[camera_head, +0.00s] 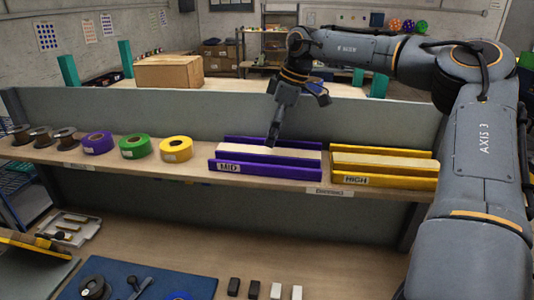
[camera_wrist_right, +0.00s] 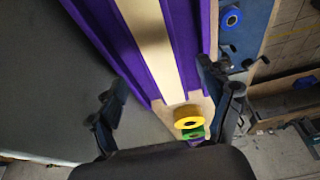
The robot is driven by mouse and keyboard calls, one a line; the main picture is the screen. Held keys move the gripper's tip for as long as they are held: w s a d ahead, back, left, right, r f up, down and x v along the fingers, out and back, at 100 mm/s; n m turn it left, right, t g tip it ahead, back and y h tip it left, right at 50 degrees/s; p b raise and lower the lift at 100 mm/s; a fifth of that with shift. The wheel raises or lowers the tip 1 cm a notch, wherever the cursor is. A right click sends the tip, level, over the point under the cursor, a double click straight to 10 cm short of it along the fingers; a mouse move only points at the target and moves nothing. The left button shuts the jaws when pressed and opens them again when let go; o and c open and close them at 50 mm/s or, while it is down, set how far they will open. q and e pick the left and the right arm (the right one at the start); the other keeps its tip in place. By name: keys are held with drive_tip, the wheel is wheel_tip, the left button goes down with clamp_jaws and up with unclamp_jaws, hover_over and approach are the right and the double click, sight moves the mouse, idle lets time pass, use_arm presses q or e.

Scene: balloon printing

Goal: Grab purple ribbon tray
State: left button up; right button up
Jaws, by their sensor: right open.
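The purple tray (camera_head: 285,174), labelled MID and holding a pale strip, sits on the shelf in the head view. The gripper is open and empty; whether a finger touches the tray I cannot tell. My left gripper is not in view.
A yellow tray (camera_head: 405,184) labelled HIGH stands close to the right of the purple one. Yellow (camera_head: 176,149), green (camera_head: 135,146) and purple (camera_head: 98,143) rolls sit to its left. A grey panel (camera_head: 200,112) rises behind the shelf. A workbench (camera_head: 330,260) lies below.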

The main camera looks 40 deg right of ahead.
sight(269, 151)
drive_tip(key=shift+s+p+x, duration=0.2)
drive_tip(key=shift+p+x, duration=0.7)
drive_tip(key=shift+p, duration=0.2)
drive_tip(key=p+x, duration=0.1)
drive_tip(key=x, duration=0.2)
drive_tip(key=shift+s+d+f, duration=0.1)
drive_tip(key=shift+d, duration=0.05)
drive_tip(key=shift+w+f, duration=0.2)
drive_tip(key=shift+f, duration=0.1)
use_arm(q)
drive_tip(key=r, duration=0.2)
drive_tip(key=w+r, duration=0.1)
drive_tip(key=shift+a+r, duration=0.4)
use_arm(e)
drive_tip(key=shift+s, duration=0.1)
drive_tip(key=shift+c, duration=0.4)
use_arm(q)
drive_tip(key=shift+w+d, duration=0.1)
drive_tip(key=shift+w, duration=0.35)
use_arm(e)
drive_tip(key=shift+r, duration=0.1)
drive_tip(key=c, duration=1.4)
